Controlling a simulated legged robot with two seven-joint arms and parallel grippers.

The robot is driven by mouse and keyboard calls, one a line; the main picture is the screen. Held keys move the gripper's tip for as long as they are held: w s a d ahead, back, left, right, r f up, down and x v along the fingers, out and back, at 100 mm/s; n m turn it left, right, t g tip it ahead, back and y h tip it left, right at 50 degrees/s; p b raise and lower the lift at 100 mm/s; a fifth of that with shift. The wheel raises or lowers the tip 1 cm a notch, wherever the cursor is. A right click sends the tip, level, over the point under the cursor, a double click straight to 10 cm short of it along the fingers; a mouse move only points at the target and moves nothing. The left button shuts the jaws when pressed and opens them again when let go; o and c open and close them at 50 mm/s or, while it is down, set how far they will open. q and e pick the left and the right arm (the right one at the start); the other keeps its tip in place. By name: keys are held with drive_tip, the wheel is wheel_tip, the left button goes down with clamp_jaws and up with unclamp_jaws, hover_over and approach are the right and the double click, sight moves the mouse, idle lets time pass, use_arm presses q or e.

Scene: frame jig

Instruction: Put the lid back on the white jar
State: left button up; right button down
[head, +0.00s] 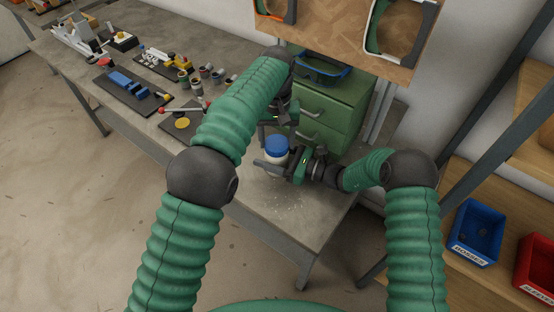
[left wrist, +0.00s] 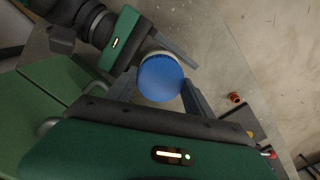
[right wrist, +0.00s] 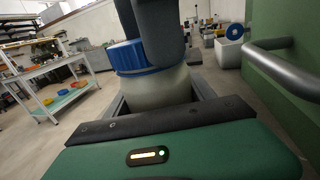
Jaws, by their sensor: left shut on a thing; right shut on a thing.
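The white jar (head: 276,157) stands upright at the near right part of the bench, with the blue lid (head: 277,144) at its mouth. My right gripper (head: 276,166) is shut on the jar's body, which also shows between its fingers in the right wrist view (right wrist: 158,90). My left gripper (left wrist: 160,90) is above and is shut on the blue lid (left wrist: 160,78). In the right wrist view the lid (right wrist: 128,56) sits against the jar's top, partly hidden by my left gripper's dark fingers. I cannot tell whether it is fully seated.
A green drawer cabinet (head: 325,108) stands just behind the jar, with protruding handles. Dark trays (head: 133,90) with parts, and several small cups, lie farther left on the bench. The bench's front right corner (head: 300,215) is clear. A blue bin (head: 477,232) sits on the right shelf.

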use_arm(q)
drive_tip(key=o, duration=1.6)
drive_tip(key=shift+c, duration=0.2)
drive_tip(key=shift+r, duration=2.3)
drive_tip(key=shift+c, duration=0.2)
drive_tip(key=shift+w+r, duration=0.1)
drive_tip(key=shift+c, duration=0.2)
wheel_tip(320, 180, up, 3)
drive_tip(key=shift+f+n, duration=0.1)
drive_tip(key=shift+n, duration=0.8)
drive_tip(key=shift+r, duration=0.25)
